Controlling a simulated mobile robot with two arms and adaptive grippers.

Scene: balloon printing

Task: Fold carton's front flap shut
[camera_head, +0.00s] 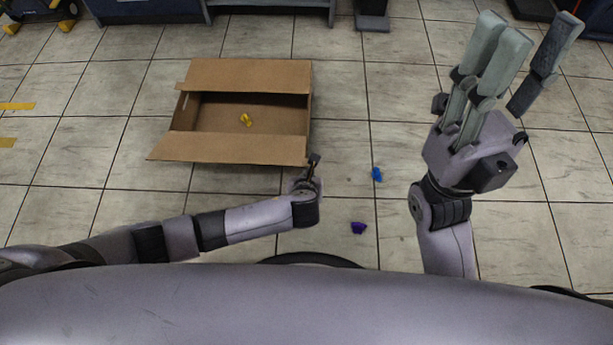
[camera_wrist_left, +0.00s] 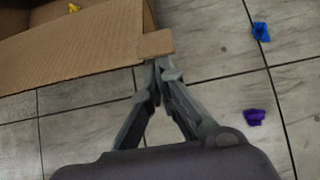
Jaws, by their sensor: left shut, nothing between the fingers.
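The open brown cardboard carton (camera_head: 285,118) stands on the floor left of centre in the head view. Its front flap (camera_head: 228,149) spreads outward toward me, and the back flap (camera_head: 250,76) also stands open. A yellow piece (camera_head: 246,120) lies inside. My left gripper (camera_head: 314,160) is at the front flap's right end. In the left wrist view its fingertips (camera_wrist_left: 153,65) meet beside the flap's corner (camera_wrist_left: 125,40), shut and empty; whether they touch the cardboard I cannot tell. My right gripper (camera_head: 534,42) is raised at the right, fingers apart and empty.
A blue piece (camera_head: 377,174) and a purple piece (camera_head: 358,227) lie on the tiled floor right of the carton. A dark-legged bench (camera_head: 270,5) stands behind the carton. The floor between carton and right arm is otherwise clear.

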